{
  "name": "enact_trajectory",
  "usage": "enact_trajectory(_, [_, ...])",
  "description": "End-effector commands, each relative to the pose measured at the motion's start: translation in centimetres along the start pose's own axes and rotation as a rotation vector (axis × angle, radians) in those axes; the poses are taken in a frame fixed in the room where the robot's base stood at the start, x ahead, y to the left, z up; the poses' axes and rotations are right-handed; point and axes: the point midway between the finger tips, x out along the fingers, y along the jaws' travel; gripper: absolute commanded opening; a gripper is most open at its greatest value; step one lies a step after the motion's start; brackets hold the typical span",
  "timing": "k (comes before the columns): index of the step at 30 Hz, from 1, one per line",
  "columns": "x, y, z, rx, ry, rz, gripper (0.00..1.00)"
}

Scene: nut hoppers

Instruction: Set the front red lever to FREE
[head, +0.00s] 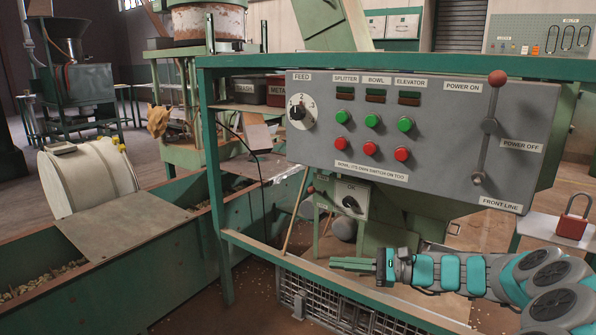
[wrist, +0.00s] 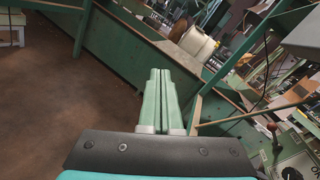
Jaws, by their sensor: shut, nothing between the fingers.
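My gripper (head: 335,263) is shut and empty, low in front of the green frame and pointing left in the head view. Its closed fingers also show in the wrist view (wrist: 159,75). A small red knob (head: 311,189) sits left of a grey box below the panel; a red-knobbed lever (wrist: 273,127) shows at the lower right of the wrist view. I cannot tell whether these are the same. A larger lever with a red ball (head: 497,78) stands up at POWER ON on the panel. No FREE label is readable. My gripper touches none of them.
The grey control panel (head: 420,135) carries a FEED dial (head: 301,111) and green and red buttons. The grey box (head: 346,201) has a black dial. A green rail (head: 330,278) and a wire crate (head: 325,305) lie below. A red padlock (head: 572,227) is at right.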

Motion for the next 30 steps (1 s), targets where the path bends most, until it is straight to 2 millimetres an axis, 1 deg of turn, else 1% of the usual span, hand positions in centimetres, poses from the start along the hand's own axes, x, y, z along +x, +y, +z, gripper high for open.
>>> enact_trajectory(1, [1.4, 1.3, 2.0, -0.046, 0.003, 0.061, 0.0])
enact_trajectory(2, [2.2, 2.3, 2.9, -0.072, 0.007, 0.099, 0.0])
enact_trajectory(3, [3.2, 3.7, 4.2, -0.114, 0.016, 0.155, 0.0])
enact_trajectory(5, [4.4, 5.9, 5.9, -0.177, 0.032, 0.234, 0.0])
enact_trajectory(6, [5.1, 7.5, 6.9, -0.215, 0.044, 0.29, 0.0])
enact_trajectory(10, [6.4, 12.6, 9.5, -0.348, 0.089, 0.459, 0.0])
enact_trajectory(12, [6.5, 15.5, 10.4, -0.414, 0.116, 0.552, 0.0])
enact_trajectory(14, [6.3, 17.7, 11.0, -0.474, 0.144, 0.629, 0.0])
enact_trajectory(15, [6.1, 19.3, 11.3, -0.509, 0.161, 0.679, 0.0])
enact_trajectory(17, [5.5, 21.6, 11.7, -0.563, 0.189, 0.756, 0.0])
enact_trajectory(18, [5.0, 22.9, 11.8, -0.597, 0.21, 0.807, 0.0])
enact_trajectory(20, [4.0, 24.9, 12.0, -0.649, 0.243, 0.879, 0.0])
enact_trajectory(21, [3.2, 26.3, 11.9, -0.678, 0.264, 0.931, 0.0])
enact_trajectory(23, [1.9, 28.0, 11.9, -0.725, 0.299, 1.002, 0.0])
enact_trajectory(26, [-0.8, 30.7, 11.7, -0.792, 0.361, 1.121, 0.0])
enact_trajectory(27, [-1.9, 31.7, 11.6, -0.815, 0.385, 1.168, 0.0])
enact_trajectory(29, [-3.7, 32.9, 11.4, -0.851, 0.428, 1.234, 0.0])
enact_trajectory(30, [-5.0, 33.8, 11.3, -0.868, 0.452, 1.278, 0.0])
